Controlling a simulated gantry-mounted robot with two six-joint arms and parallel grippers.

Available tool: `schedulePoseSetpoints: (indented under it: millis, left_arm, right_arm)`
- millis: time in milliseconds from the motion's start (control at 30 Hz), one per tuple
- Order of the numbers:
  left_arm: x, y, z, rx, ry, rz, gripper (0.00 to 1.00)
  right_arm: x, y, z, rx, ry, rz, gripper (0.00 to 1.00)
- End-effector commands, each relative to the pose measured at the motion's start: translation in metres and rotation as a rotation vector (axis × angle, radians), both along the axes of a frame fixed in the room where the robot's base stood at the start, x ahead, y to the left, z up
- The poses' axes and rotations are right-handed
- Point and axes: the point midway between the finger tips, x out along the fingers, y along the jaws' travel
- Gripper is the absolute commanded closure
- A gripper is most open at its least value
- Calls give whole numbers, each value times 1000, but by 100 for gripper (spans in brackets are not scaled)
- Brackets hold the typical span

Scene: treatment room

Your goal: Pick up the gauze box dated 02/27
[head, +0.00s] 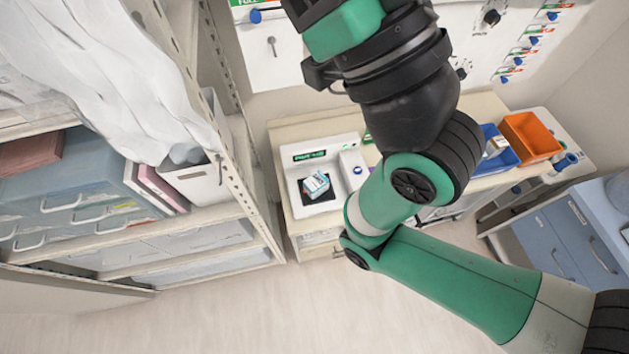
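A small white and blue box (316,184) lies on the dark square of a white device (296,160) on the counter. A second small pale box (495,147) is at the blue bin (508,158) further right. Any dates on them are too small to read, so I cannot tell which is dated 02/27. My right arm enters from the lower right and bends up across the middle to the top edge. Its gripper is out of the picture, and so is my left gripper. The arm hides part of the counter between the two boxes.
An orange bin (531,136) stands right of the blue bin. A metal shelf rack with drawers (75,185) and white draped plastic fills the left. A blue-grey drawer cabinet (565,235) stands at right. The floor (260,315) in front is clear.

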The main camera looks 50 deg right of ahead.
Motion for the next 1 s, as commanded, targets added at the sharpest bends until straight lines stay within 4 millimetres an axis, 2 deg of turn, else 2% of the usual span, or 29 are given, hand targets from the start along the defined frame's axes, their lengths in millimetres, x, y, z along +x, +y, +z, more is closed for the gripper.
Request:
schedulePoseSetpoints:
  millis: [467,1000]
  left_arm:
    - [0,0,0,0,0,0,98]
    - [0,0,0,0,0,0,1]
  right_arm:
    - [0,0,0,0,0,0,100]
    - [0,0,0,0,0,0,100]
